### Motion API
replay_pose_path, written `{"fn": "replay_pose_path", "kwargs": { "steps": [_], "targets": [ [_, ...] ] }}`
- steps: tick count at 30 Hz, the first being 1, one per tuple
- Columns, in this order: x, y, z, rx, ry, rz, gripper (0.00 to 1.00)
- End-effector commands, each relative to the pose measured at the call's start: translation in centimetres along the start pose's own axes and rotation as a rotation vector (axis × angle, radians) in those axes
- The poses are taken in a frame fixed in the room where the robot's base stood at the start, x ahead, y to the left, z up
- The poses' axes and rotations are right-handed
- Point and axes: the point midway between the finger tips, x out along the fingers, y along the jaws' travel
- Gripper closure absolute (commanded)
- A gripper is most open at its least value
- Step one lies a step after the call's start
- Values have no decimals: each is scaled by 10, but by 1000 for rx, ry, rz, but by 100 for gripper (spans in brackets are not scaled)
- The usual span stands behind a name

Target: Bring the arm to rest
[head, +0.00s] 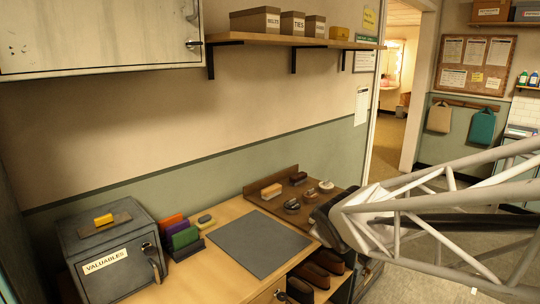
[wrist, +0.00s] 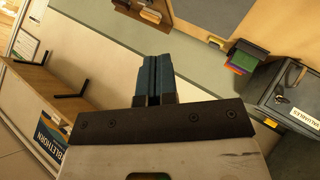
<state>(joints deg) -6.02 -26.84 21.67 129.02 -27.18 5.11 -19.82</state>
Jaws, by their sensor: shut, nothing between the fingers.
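My gripper (wrist: 152,80) shows in the wrist view with its two blue-grey fingers pressed together and nothing between them. In the head view my pale lattice arm reaches in from the right, and its dark end is over the right end of the wooden counter (head: 222,222). The fingertips are hidden in the head view. In the wrist view the fingers point toward the wall, apart from any object.
A grey safe (head: 112,250) labelled VALUABLES stands at the counter's left. A grey mat (head: 262,242) lies bare mid-counter. Brushes stand on a brown board (head: 290,190) close to my arm's end. A shelf (head: 290,40) with boxes hangs above. Open floor lies right.

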Motion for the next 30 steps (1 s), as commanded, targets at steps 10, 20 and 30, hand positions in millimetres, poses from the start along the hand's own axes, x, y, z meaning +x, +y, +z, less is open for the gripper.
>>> {"fn": "replay_pose_path", "kwargs": {
  "steps": [10,20,30],
  "targets": [
    [-100,-30,87,472,-349,-91,100],
    [-178,-84,133,812,-597,-211,100],
    [-194,-98,140,881,-652,-244,100]
  ]
}}
